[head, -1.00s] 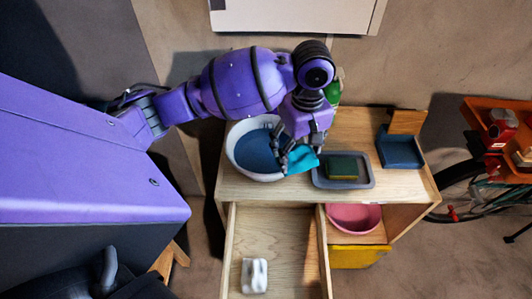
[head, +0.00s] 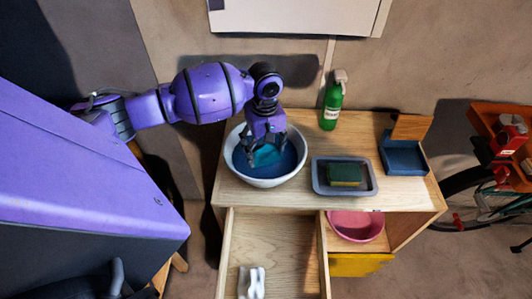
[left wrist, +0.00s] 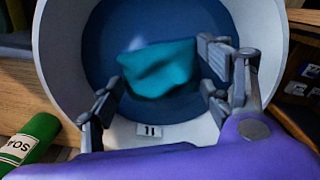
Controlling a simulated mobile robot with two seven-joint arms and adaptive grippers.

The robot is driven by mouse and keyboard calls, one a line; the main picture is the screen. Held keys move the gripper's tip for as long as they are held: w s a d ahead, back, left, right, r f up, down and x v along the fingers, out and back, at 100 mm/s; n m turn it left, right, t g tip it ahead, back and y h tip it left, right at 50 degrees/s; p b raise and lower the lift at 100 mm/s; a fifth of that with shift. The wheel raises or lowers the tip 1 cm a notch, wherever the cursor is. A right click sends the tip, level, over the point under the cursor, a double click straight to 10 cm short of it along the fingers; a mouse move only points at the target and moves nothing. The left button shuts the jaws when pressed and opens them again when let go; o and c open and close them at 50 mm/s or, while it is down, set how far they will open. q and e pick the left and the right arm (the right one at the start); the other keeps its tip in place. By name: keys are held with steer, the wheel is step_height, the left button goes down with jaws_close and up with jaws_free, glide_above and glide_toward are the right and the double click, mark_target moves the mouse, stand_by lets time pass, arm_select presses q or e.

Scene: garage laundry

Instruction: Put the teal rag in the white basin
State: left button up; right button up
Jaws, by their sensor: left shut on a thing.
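The white basin (head: 232,172) stands on the left of the wooden cabinet top, with a dark blue inside. The teal rag (head: 266,157) is inside the basin's rim, between the fingers of my left gripper (head: 264,147). My left gripper points down into the basin and is shut on the rag. In the left wrist view the rag (left wrist: 158,66) shows bunched between the fingers, over the blue inside of the basin (left wrist: 60,75). I cannot tell whether the rag touches the basin's bottom. My right gripper is not in view.
A green bottle (head: 331,105) stands behind the basin. A grey tray (head: 318,181) with a sponge (head: 344,173) is to its right, then a blue box (head: 402,158). An open drawer (head: 268,225) holds a white object (head: 251,282). A pink bowl (head: 356,226) sits below.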

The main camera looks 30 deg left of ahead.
mark_target(265, 153)
arm_select(q)
steer(key=shift+f, duration=1.05)
steer(key=shift+d, duration=0.1)
steer(key=shift+f, duration=0.15)
steer(key=o, duration=1.1)
steer(key=shift+o, duration=0.2)
step_height(265, 153, up, 12)
steer(key=p, duration=0.1)
steer(key=shift+s, duration=0.1)
